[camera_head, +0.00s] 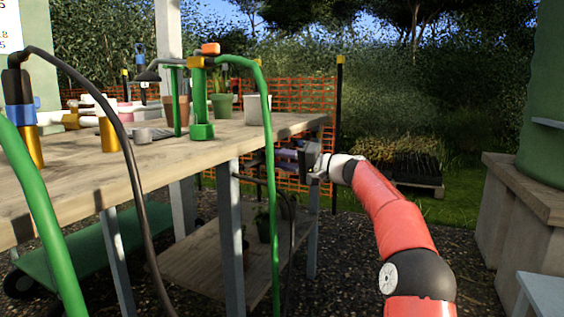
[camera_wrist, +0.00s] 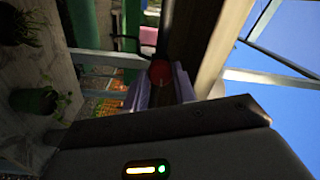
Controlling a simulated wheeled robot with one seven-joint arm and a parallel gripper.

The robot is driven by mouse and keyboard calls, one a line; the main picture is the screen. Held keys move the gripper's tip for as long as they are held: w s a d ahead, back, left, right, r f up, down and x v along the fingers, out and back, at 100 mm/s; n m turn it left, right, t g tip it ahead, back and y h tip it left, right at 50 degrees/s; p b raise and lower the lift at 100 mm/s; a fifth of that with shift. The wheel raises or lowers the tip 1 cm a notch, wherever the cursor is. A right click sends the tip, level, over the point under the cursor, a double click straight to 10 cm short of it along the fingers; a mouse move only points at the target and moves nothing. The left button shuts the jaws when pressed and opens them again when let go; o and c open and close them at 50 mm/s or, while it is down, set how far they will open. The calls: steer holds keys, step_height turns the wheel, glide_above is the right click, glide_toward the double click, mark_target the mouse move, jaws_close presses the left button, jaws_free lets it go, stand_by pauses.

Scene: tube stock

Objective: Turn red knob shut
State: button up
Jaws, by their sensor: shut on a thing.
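The red knob (camera_wrist: 160,72) shows in the wrist view as a small round red end between the two pale purple fingers of my gripper (camera_wrist: 161,84). The fingers are closed around it, one on each side. In the camera_head view my gripper (camera_head: 288,157) reaches in from the right, just below the table's right end, beside a leg. The knob cannot be made out there. How far the knob is turned cannot be told.
The wooden table (camera_head: 150,160) carries pots, tubes and a green stand with an orange top (camera_head: 210,48). A green hose (camera_head: 268,130) and a dark hose (camera_head: 110,110) hang in front. A lower shelf (camera_head: 205,250) holds plants. Orange netting (camera_head: 305,95) stands behind.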

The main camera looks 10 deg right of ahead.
steer(key=n, duration=0.5)
steer(key=shift+f, duration=0.1)
steer(key=n, duration=0.3)
steer(key=shift+n+g, duration=0.3)
steer(key=shift+n, duration=0.1)
steer(key=n, duration=0.3)
steer(key=shift+n, duration=0.3)
steer(key=shift+w+d+n, duration=0.1)
steer(key=shift+n, duration=1.7)
steer(key=o, duration=1)
steer(key=v, duration=0.7)
steer(key=shift+s+d, duration=0.25)
steer(key=shift+d, duration=0.1)
